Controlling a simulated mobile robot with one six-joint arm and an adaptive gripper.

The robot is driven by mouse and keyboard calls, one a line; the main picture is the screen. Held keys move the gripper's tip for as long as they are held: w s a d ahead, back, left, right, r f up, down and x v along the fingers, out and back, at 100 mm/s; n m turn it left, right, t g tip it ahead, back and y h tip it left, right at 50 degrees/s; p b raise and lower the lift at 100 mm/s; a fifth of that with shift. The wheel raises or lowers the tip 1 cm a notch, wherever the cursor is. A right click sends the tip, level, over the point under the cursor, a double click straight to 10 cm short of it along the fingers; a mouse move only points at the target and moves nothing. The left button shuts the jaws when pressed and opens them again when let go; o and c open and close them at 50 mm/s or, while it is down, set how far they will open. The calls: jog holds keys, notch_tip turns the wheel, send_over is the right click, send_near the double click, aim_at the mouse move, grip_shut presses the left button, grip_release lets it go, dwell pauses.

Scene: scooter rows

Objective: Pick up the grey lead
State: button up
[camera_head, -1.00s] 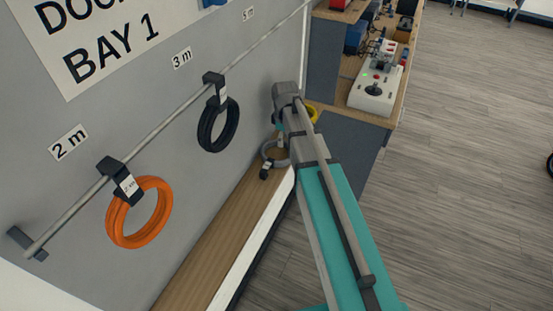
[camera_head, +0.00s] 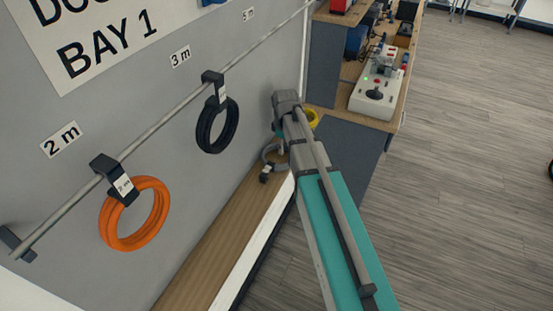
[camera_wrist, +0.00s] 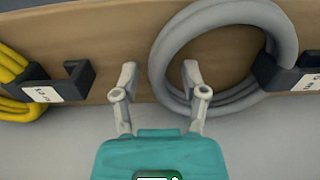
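The grey lead (camera_wrist: 167,65) is a coil lying on the wooden ledge, with a black clip and white label (camera_wrist: 304,82) at its right. In the wrist view my gripper (camera_wrist: 160,78) is open and empty. Its left finger is left of the coil's outer edge and its right finger is over the inner edge, so the coil's left band appears between the fingertips. I cannot tell whether they reach down around it. In the head view the grey lead (camera_head: 267,157) is partly hidden by my arm.
A yellow lead (camera_wrist: 18,75) with a black clip lies left of my gripper in the wrist view. Orange (camera_head: 108,222) and black (camera_head: 204,130) leads hang from the wall rail (camera_head: 150,139). A bench with a control box (camera_head: 372,97) stands beyond my arm.

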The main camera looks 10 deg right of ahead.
grip_shut()
jog(key=shift+r, duration=0.2)
dwell(0.3)
notch_tip(320, 180, up, 3)
jog(key=p, duration=0.3)
jog(key=shift+f, duration=0.1)
jog(key=s+r+p, duration=1)
jog(key=s, duration=0.4)
jog(key=shift+d, duration=0.15)
jog(key=shift+d, duration=0.15)
dwell(0.3)
